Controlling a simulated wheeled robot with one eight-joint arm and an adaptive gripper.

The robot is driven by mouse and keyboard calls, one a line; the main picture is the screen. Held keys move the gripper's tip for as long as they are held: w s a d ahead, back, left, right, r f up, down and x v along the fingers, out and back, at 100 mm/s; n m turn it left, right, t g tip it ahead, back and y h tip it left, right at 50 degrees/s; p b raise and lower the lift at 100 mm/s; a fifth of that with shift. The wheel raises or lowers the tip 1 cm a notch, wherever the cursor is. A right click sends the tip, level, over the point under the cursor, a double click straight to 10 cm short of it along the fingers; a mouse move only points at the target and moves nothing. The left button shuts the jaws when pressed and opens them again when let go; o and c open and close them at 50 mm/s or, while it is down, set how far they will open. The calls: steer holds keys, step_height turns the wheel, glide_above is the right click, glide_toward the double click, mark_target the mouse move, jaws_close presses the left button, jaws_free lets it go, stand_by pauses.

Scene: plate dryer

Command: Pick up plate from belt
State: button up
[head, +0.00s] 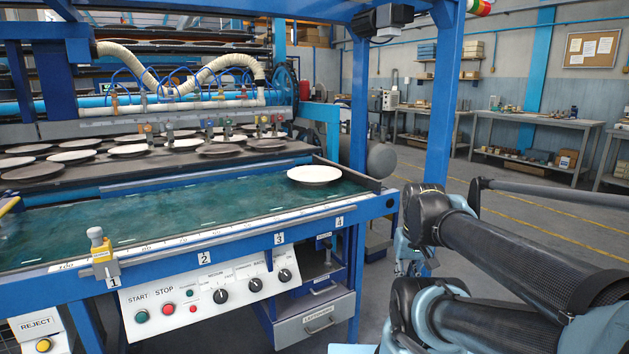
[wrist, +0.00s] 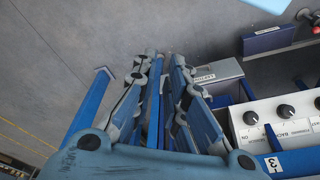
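A white round plate (head: 315,174) lies flat on the green belt (head: 200,208), at its far right end near the raised edge. Its rim is clear all round in the head view. My gripper (head: 410,268) hangs beside the right end of the belt machine, right of the plate and apart from it, partly hidden by my arm. In the wrist view my gripper's two fingers (wrist: 165,60) stand apart with nothing held between them. The plate does not show in the wrist view.
A blue post (head: 440,95) rises behind my arm, at the right of the machine. A control panel (head: 210,296) with knobs and a drawer (head: 316,321) are on the front. Several plates sit on the rack (head: 105,166) behind the belt. Most of the belt is bare.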

steer(key=w+a+r+m+t+y, duration=0.1)
steer(key=w+a+r+m+y, duration=0.3)
steer(key=w, duration=0.7)
steer(key=w+a+r+t+y, duration=0.1)
steer(key=w+a+r+y, duration=0.1)
steer(key=w+a+r, duration=0.6)
steer(key=w+d+m+t+y, duration=0.1)
steer(key=w, duration=0.7)
steer(key=w+d+r+m+t+y, duration=0.1)
steer(key=w+m+y, duration=0.1)
steer(key=w, duration=0.6)
steer(key=w+d+r+m+t+y, duration=0.1)
steer(key=w+d+y, duration=0.1)
steer(key=w, duration=0.7)
steer(key=shift+r+m+t, duration=0.1)
steer(key=shift+m+t, duration=0.3)
steer(key=x, duration=1.1)
steer(key=shift+w+a+r, duration=0.1)
steer(key=shift+a+r, duration=0.05)
steer(key=shift+a, duration=0.2)
steer(key=shift+s+a+x, duration=0.1)
steer(key=shift+x, duration=1.3)
steer(key=shift+s+a+x, duration=0.1)
steer(key=shift+x, duration=1.25)
steer(key=shift+r, duration=0.15)
jaws_close()
